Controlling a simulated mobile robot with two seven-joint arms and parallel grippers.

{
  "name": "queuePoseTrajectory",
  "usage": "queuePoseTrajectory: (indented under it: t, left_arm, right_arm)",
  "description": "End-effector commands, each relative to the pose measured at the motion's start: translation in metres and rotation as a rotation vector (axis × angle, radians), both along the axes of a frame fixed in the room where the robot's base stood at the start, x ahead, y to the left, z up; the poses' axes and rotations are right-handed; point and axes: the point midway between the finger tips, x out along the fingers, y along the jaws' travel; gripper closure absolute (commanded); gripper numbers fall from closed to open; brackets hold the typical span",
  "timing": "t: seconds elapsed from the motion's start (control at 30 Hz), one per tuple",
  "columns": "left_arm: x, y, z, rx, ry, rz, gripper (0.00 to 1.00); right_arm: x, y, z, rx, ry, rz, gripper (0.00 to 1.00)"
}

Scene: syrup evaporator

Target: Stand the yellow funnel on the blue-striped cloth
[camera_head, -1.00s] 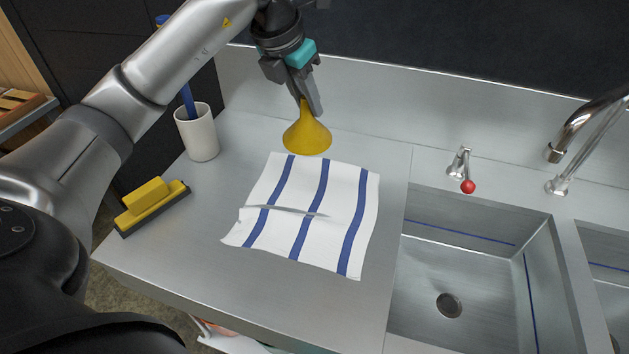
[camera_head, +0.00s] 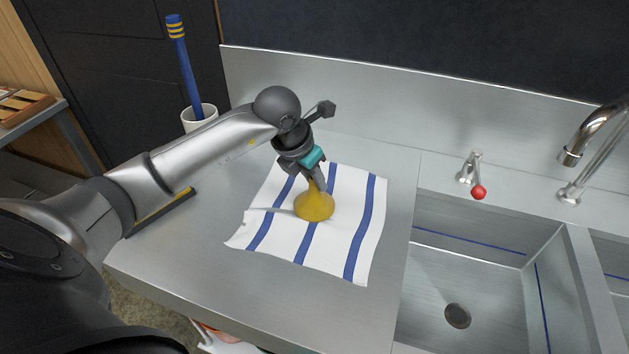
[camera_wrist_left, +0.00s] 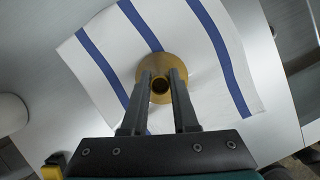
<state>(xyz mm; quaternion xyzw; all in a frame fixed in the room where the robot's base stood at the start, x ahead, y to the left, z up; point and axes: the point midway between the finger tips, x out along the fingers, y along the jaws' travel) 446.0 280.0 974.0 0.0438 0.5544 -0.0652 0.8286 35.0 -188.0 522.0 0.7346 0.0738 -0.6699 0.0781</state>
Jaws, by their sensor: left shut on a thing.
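The yellow funnel (camera_head: 314,207) is upright, wide end down, over the middle of the blue-striped cloth (camera_head: 349,233). I cannot tell whether its rim touches the cloth or is slightly above it. My left gripper (camera_head: 318,184) is shut on the funnel's narrow upper end. In the left wrist view the gripper fingers (camera_wrist_left: 160,82) are on either side of the stem, and the funnel's flared rim (camera_wrist_left: 148,70) shows around it above the cloth (camera_wrist_left: 188,48). The cloth lies on the steel counter with a raised fold. My right gripper is in neither view.
A steel sink (camera_head: 470,285) with a red-knobbed tap (camera_head: 479,191) is to the right. A white cup (camera_head: 199,117) holding a blue stick (camera_head: 184,70) stands at the back left. A yellow squeegee-like tool (camera_head: 160,214) lies partly behind my arm. Counter in front of the cloth is clear.

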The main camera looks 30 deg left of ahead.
Motion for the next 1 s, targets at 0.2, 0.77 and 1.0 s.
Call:
queuePoseTrajectory:
  t: [0.2, 0.77, 1.0]
  left_arm:
    - [0.000, 0.000, -0.007, 0.001, -0.002, -0.001, 1.00]
    - [-0.001, 0.000, -0.016, 0.000, 0.003, -0.001, 0.51]
    - [0.000, 0.000, -0.015, 0.000, 0.000, -0.001, 0.43]
  right_arm:
    - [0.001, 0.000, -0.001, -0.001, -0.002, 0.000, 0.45]
    - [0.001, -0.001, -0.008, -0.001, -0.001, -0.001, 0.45]
    - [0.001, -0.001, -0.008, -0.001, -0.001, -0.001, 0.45]
